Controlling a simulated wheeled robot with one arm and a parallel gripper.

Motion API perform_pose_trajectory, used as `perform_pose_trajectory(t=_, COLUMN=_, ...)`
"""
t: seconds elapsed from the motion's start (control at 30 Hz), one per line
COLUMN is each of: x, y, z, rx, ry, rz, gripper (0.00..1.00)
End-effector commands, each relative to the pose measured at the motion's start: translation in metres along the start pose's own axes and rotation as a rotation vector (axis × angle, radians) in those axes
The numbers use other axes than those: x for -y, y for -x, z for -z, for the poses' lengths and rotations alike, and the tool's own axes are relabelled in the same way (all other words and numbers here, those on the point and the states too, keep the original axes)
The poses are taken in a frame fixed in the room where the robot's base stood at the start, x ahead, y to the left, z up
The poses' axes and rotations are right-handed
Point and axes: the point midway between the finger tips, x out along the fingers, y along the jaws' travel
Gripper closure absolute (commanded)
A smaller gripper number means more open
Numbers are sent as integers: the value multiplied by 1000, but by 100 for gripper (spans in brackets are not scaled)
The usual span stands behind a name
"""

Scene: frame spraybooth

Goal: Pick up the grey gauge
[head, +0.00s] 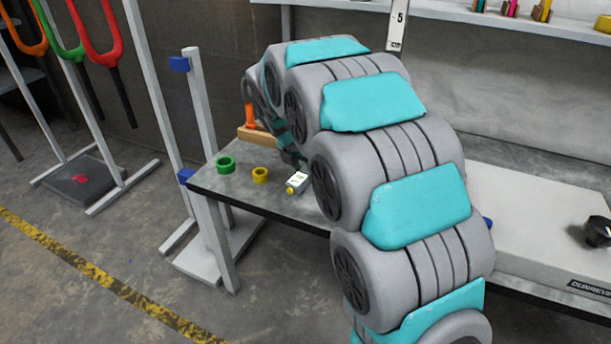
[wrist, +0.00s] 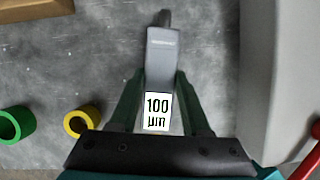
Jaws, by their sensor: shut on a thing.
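The grey gauge (wrist: 161,62) is in the middle of the wrist view. It has a dark tip at its far end and a white label reading "100 µm". My gripper (wrist: 158,92) has a dark green finger on each side of it and is shut on it. In the head view the gauge (head: 298,181) shows its white label and a yellow near end, just below my gripper (head: 291,154). My arm hides part of the jaws there. I cannot tell whether the gauge touches the table.
A green ring (head: 226,163) and a yellow ring (head: 260,175) stand left of the gauge on the grey table (head: 240,193). A wooden block (head: 256,136) lies behind. A pale box (wrist: 282,70) rises on the right. Free table shows between these.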

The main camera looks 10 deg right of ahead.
Motion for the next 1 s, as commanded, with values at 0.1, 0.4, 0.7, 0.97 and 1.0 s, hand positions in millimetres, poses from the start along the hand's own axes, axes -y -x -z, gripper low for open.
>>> perform_pose_trajectory(t=0.1, x=0, y=0, z=0, rx=0, ry=0, rz=0, gripper=84)
perform_pose_trajectory(t=0.4, x=0, y=0, z=0, rx=0, ry=0, rz=0, gripper=100)
perform_pose_trajectory(t=0.7, x=0, y=2, z=-1, rx=1, ry=0, rz=-1, gripper=100)
perform_pose_trajectory(t=0.97, x=-1, y=30, z=-12, rx=0, ry=0, rz=-3, gripper=100)
perform_pose_trajectory(t=1.0, x=-2, y=37, z=-15, rx=2, ry=0, rz=-5, gripper=100)
